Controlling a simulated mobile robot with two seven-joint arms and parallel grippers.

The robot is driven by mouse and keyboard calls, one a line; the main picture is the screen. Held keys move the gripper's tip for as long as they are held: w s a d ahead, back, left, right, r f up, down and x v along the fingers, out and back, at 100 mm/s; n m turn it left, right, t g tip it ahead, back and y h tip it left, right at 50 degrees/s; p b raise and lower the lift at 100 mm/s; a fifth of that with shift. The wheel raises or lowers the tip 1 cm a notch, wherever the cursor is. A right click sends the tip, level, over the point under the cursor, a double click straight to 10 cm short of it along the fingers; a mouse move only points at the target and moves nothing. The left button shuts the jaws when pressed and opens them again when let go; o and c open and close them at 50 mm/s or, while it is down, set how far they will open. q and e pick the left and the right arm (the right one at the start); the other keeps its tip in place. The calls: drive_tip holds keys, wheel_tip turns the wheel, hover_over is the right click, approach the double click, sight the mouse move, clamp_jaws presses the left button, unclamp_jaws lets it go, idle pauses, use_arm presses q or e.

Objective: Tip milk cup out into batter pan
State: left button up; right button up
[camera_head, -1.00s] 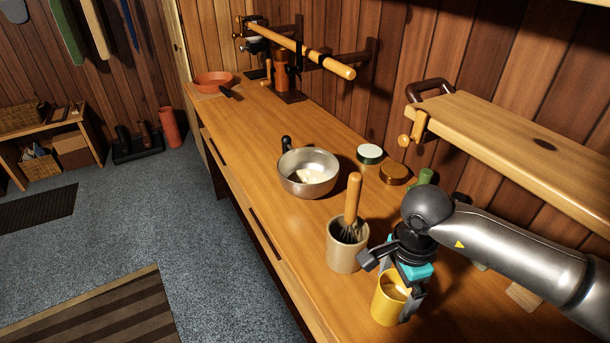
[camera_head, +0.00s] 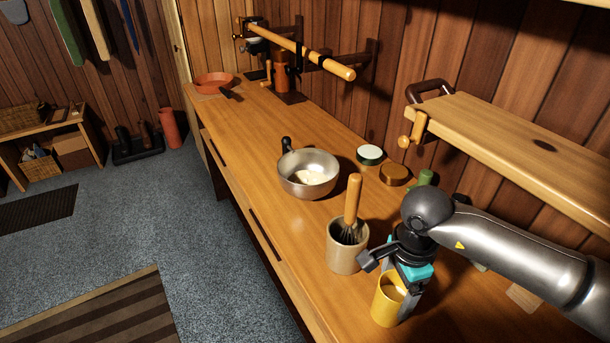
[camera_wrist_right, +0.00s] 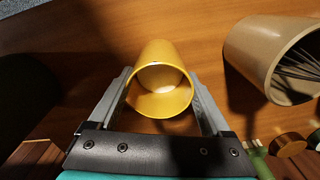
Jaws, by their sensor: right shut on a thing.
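A yellow cup (camera_head: 388,303) is at the near end of the wooden workbench, its mouth up with something pale inside. My right gripper (camera_head: 404,298) is shut on it from the right side. In the right wrist view the cup (camera_wrist_right: 160,84) sits between the two fingers of my right gripper (camera_wrist_right: 164,98). I cannot tell whether its base touches the bench. A silver pan (camera_head: 308,181) with a dark handle stands farther along the bench, with pale batter in it. The cup is well apart from the pan. My left gripper is not in view.
A beige crock (camera_head: 346,252) holding a wood-handled whisk (camera_head: 352,202) stands between cup and pan; it also shows in the right wrist view (camera_wrist_right: 262,58). A wooden shelf (camera_head: 520,137) overhangs at right.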

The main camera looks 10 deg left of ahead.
drive_tip(key=shift+r+p, duration=1.5)
drive_tip(key=shift+r, duration=1.1)
drive_tip(key=o, duration=1.1)
clamp_jaws()
drive_tip(key=shift+f, duration=0.1)
